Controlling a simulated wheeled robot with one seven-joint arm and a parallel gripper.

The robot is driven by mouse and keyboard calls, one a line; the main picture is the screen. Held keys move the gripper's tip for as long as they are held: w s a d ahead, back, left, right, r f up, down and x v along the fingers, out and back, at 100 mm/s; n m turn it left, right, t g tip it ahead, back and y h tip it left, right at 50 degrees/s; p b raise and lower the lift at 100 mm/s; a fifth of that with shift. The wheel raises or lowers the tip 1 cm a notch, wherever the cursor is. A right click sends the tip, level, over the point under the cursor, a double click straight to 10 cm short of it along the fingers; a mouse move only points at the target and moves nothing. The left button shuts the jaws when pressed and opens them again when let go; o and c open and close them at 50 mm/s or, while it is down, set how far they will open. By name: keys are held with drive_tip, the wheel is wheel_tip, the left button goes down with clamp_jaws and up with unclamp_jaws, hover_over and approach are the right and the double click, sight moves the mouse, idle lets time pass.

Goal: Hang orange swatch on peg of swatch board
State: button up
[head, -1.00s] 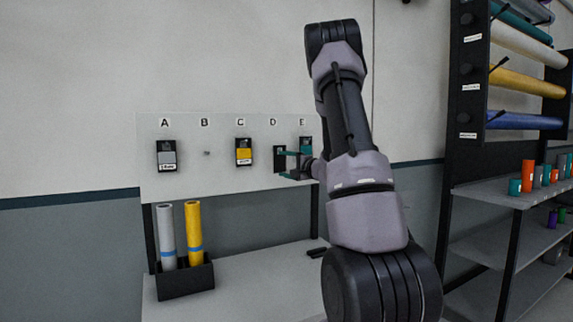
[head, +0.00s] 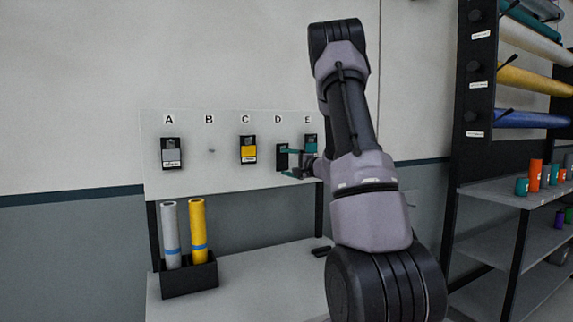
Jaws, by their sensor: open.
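The white swatch board (head: 228,180) hangs on the wall with labels A to E. A grey swatch (head: 171,153) hangs under A and a yellow swatch (head: 248,149) under C. The peg (head: 211,150) under B is bare. A dark swatch (head: 282,158) is at D; its face is mostly hidden, so I cannot tell its colour. A teal-faced swatch (head: 311,143) is at E, partly hidden. My gripper (head: 292,161) is open in front of the board, with its fingers beside the dark swatch at D. I cannot tell whether they touch it. No orange swatch face shows.
A black holder (head: 188,280) with a grey roll (head: 171,235) and a yellow roll (head: 198,231) stands on the bench (head: 250,285) below the board. A small dark item lies on the bench. A rack of vinyl rolls (head: 525,80) and shelves stand at the right.

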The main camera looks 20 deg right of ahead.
drive_tip(key=v, duration=1.1)
drive_tip(key=s+a+r+n+g+y, duration=0.4)
drive_tip(key=s+a, duration=0.3)
drive_tip(key=a, duration=0.4)
drive_tip(key=s+a+r+n+g+y, duration=0.1)
drive_tip(key=s+a+n+g+y, duration=0.15)
drive_tip(key=s+a+g, duration=0.7)
drive_tip(key=s+a+n+t+h, duration=0.1)
drive_tip(key=s+n+t+h, duration=0.2)
drive_tip(key=s+h, duration=0.6)
drive_tip(key=s+r+n, duration=0.1)
drive_tip(key=s, duration=0.2)
drive_tip(key=shift+a+h, duration=0.25)
drive_tip(key=shift+h, duration=0.1)
drive_tip(key=shift+t, duration=0.25)
